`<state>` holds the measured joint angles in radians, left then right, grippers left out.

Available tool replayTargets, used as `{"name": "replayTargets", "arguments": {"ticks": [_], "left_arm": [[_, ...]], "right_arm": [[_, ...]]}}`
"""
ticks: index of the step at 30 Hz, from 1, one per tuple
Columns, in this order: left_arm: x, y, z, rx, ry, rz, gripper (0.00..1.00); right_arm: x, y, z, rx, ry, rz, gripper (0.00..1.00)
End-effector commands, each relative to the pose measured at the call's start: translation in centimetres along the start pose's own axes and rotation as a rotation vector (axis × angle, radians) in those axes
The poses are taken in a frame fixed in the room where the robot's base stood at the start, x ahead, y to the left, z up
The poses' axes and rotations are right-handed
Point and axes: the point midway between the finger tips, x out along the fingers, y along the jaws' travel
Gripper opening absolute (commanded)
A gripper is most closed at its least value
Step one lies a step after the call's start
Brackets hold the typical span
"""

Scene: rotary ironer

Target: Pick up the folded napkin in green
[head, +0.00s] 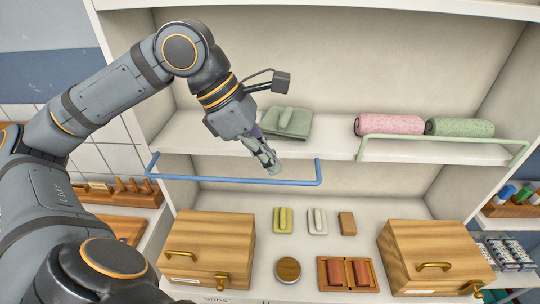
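A grey-green folded cloth (290,124), with a thicker raised fold on top, lies on the left part of the upper shelf. It matches the green napkin. My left gripper (268,163) points down at the shelf's front edge, just in front and left of the cloth. Its fingers look close together, but I cannot tell whether they are open or shut. No cloth shows between them. My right gripper is not in view.
A blue rail (240,180) runs along the shelf front at left, a pale green rail (440,139) at right. Pink (389,125) and green rolls (460,127) lie behind the green rail. Wooden boxes (210,240) and small items stand below.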

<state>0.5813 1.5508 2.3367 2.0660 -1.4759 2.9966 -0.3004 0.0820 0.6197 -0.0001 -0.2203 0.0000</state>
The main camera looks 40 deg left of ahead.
Motion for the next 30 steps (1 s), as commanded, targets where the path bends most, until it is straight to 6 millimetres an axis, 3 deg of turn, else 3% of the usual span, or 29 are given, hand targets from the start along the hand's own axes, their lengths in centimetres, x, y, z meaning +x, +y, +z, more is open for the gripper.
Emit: {"name": "replayTargets", "arguments": {"ticks": [8,25,30], "left_arm": [[0.00,-0.03,0.02,0.001,-0.001,0.000,0.02],[-0.01,0.00,0.02,0.001,-0.001,0.000,0.80],[-0.01,0.00,0.02,0.001,-0.001,0.000,0.80]], "right_arm": [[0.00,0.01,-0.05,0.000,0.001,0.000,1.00],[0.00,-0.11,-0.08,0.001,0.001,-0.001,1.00],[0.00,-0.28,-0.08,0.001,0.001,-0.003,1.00]]}}
